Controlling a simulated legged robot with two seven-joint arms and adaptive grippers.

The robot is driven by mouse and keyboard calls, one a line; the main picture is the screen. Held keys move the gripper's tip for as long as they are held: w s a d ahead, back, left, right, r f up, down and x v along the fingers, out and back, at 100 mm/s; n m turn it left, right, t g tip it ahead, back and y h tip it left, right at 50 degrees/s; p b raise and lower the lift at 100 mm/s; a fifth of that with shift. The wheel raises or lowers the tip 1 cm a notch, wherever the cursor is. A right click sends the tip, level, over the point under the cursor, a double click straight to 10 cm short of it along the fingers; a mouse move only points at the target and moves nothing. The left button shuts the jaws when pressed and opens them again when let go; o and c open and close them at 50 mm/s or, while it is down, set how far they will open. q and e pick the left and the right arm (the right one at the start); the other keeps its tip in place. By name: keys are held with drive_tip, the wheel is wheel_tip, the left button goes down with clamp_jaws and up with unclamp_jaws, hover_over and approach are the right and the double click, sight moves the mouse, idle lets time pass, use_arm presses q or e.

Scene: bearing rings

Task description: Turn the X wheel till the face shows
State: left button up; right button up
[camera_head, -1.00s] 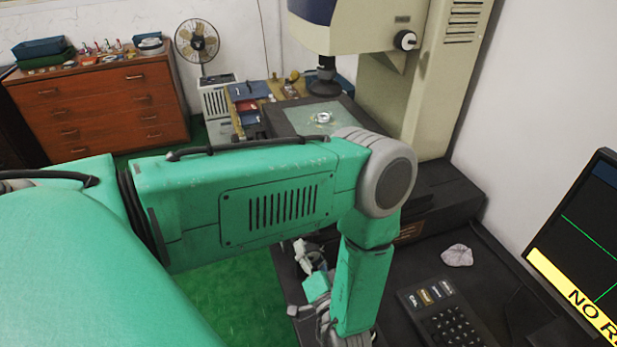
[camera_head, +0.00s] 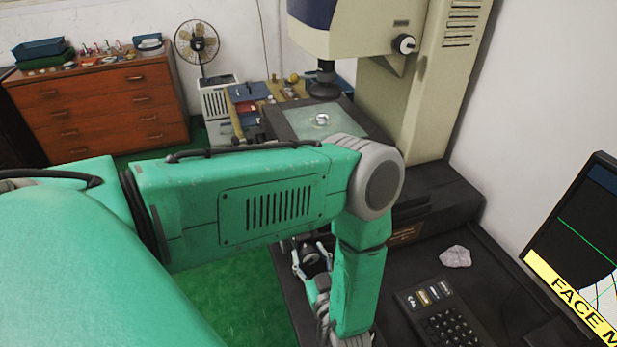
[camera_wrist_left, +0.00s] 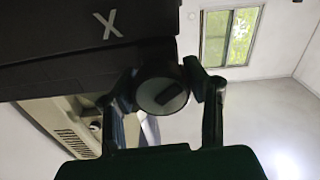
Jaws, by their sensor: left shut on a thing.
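The X wheel (camera_wrist_left: 162,94) is a dark round knob with a slot-like mark, beside a white letter X on the dark housing in the left wrist view. My left gripper (camera_wrist_left: 163,80) has one finger on each side of the wheel and is shut on it. In the head view the gripper (camera_head: 311,258) is low at the stage's side, partly behind my green arm. A metal ring (camera_head: 322,120) lies on the glass stage (camera_head: 340,110). The monitor (camera_head: 575,250) shows a dark curved shape and a yellow banner reading "FACE M", cut off. My right gripper is out of view.
The beige measuring column (camera_head: 425,110) and its lens (camera_head: 325,78) stand over the stage. A keypad (camera_head: 440,312) and a crumpled pale cloth (camera_head: 456,256) lie on the dark bench. A drawer chest (camera_head: 100,105) and a fan (camera_head: 197,45) stand behind.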

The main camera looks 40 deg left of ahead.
use_arm(q)
drive_tip(key=shift+d+f+n+p, duration=0.1)
drive_tip(key=shift+n+p, duration=0.1)
drive_tip(key=shift+n, duration=0.75)
drive_tip(key=shift+d+f+n+p, duration=0.1)
drive_tip(key=shift+n+p, duration=0.05)
drive_tip(key=shift+n, duration=0.8)
drive_tip(key=o, duration=1.2)
drive_tip(key=shift+w+r, duration=0.1)
drive_tip(key=shift+w, duration=0.05)
drive_tip(key=v, duration=1.2)
drive_tip(key=shift+d, duration=0.1)
